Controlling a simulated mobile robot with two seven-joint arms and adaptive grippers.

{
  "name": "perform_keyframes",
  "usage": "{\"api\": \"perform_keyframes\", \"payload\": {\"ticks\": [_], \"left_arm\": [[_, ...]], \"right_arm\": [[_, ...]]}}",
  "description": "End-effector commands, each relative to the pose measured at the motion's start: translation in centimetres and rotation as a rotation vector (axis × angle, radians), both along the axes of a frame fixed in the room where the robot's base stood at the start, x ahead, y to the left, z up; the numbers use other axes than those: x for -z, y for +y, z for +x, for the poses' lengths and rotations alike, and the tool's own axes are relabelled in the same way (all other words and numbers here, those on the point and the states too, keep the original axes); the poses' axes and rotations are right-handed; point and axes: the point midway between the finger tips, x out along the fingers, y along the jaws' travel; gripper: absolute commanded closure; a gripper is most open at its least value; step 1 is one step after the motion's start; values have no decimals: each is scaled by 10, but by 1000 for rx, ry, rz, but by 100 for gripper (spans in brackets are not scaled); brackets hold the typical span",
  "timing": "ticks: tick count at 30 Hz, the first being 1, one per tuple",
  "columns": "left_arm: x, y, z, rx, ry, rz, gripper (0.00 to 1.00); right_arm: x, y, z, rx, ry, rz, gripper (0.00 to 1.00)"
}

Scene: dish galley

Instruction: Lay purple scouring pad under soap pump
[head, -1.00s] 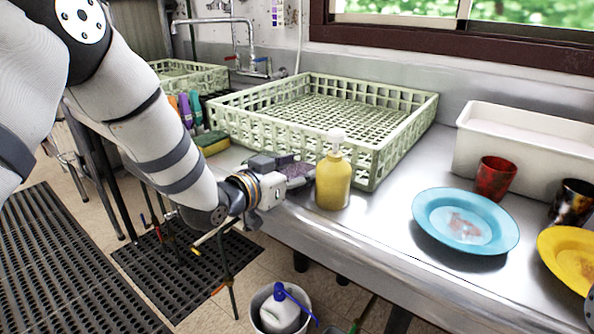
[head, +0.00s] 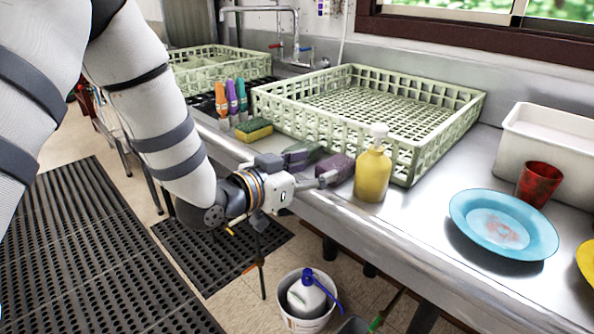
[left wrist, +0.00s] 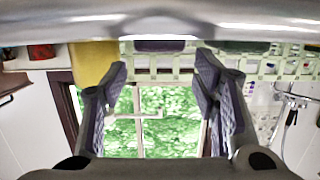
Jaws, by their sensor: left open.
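The purple scouring pad (head: 335,164) lies on the steel counter, just left of the soap pump. It also shows in the upside-down left wrist view (left wrist: 160,45), framed between my fingertips and beyond them. The yellow soap pump (head: 373,174) with a white top stands upright on the counter; its body shows in the left wrist view (left wrist: 92,63) beside one finger. My left gripper (head: 317,168) is open and empty at the counter's front edge, pointing at the pad. Its near finger partly hides the pad and ends close to the pump. My right gripper is out of view.
A pale green rack (head: 425,150) stands behind the pad and pump. A yellow-green sponge (head: 254,130) and several coloured bottles (head: 232,98) are to the left. A blue plate (head: 503,224), red cup (head: 539,183) and white tub (head: 550,142) are to the right. Counter between pump and plate is clear.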

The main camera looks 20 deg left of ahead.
Motion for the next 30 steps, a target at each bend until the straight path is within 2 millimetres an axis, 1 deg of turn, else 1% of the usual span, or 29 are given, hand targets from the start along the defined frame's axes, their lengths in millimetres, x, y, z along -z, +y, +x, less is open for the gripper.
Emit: {"api": "perform_keyframes", "payload": {"ticks": [1, 6, 11, 13, 14, 16, 17, 18, 20, 21, 23, 24, 25, 26, 27, 30], "left_arm": [[-7, 3, -9, -1, -4, -2, 46], [-9, 11, -29, 0, -4, 0, 46], [-8, 12, -35, 0, 0, -1, 46], [-4, 12, -36, -2, 11, 0, 46], [3, 12, -38, -5, 30, 2, 46], [41, 11, -50, -23, 139, 12, 46], [66, 12, -61, -37, 216, 19, 46], [105, 12, -83, -60, 342, 33, 46], [169, 13, -130, -102, 563, 57, 46], [205, 14, -168, -131, 712, 77, 46], [249, 17, -230, -174, 924, 111, 46], [269, 18, -270, -200, 1053, 132, 46], [281, 19, -299, -218, 1140, 149, 46], [289, 21, -327, -236, 1222, 165, 46], [296, 22, -359, -256, 1313, 186, 46], [302, 24, -415, -291, 1471, 221, 46]], "right_arm": [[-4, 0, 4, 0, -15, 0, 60], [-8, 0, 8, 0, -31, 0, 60], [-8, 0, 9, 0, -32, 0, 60], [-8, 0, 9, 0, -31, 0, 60], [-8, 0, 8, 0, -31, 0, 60], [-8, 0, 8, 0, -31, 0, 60], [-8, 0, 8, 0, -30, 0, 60], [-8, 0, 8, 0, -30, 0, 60], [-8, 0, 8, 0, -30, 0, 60], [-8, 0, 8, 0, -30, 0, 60], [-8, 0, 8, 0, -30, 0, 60], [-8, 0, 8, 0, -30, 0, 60], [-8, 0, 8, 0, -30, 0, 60], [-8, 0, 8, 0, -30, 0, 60], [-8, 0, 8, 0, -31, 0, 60], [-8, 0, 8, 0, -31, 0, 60]]}}
